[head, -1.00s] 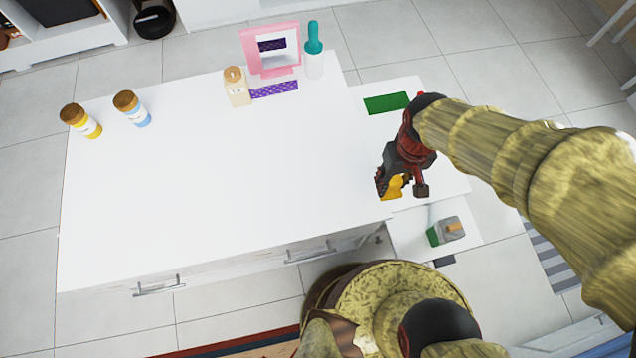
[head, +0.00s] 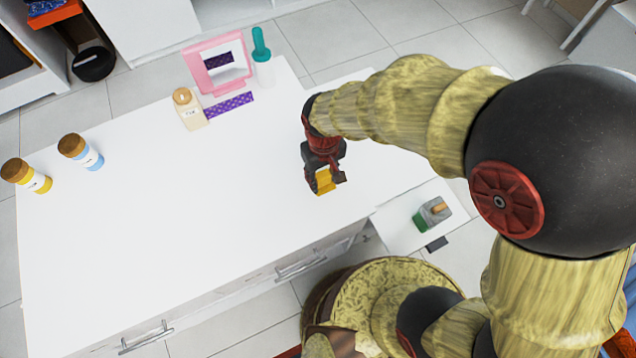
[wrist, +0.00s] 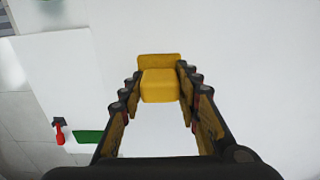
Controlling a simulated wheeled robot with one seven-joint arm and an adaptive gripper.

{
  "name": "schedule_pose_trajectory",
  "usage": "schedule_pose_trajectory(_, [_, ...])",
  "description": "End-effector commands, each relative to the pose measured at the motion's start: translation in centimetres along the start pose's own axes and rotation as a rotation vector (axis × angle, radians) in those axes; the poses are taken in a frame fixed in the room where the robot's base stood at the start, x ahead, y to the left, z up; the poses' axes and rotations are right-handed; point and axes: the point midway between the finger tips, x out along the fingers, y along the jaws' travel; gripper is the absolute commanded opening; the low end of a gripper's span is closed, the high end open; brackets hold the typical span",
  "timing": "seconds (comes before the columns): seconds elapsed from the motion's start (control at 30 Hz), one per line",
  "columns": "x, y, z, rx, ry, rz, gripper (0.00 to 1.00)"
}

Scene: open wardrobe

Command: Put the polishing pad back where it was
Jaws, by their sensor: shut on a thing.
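The polishing pad, as I take it, is a yellow block (head: 325,180) in my gripper (head: 324,184) in the head view. In the wrist view the yellow block (wrist: 160,84) sits between the fingertips of my gripper (wrist: 159,88), which is shut on it. The gripper is over the right part of the white table (head: 150,230). I cannot tell the exact height of the pad above the table.
At the table's back stand a pink-framed mirror (head: 218,65), a teal-capped bottle (head: 262,58) and a beige bottle (head: 189,109) beside a purple strip (head: 229,105). Two jars (head: 27,176) (head: 81,152) stand left. A grey-green block (head: 432,215) is lower right. The table's middle is clear.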

Motion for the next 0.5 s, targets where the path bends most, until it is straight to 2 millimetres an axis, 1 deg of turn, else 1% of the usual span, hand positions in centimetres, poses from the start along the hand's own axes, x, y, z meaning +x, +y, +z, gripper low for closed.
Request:
schedule_pose_trajectory(0.03, [0.5,-0.2,-0.3,-0.001,0.001,0.000,0.05])
schedule_pose_trajectory(0.17, [0.9,-0.3,-0.7,0.000,0.001,0.000,0.05])
schedule_pose_trajectory(0.27, [1.6,-0.6,-1.2,0.000,0.001,0.000,0.05])
schedule_pose_trajectory(0.3, [2.1,-0.7,-1.5,0.000,0.001,0.000,0.05])
schedule_pose_trajectory(0.4, [3.8,-0.6,-1.3,0.001,-0.003,0.000,0.05])
schedule_pose_trajectory(0.5, [4.7,-0.6,-1.4,0.001,0.000,0.000,0.05])
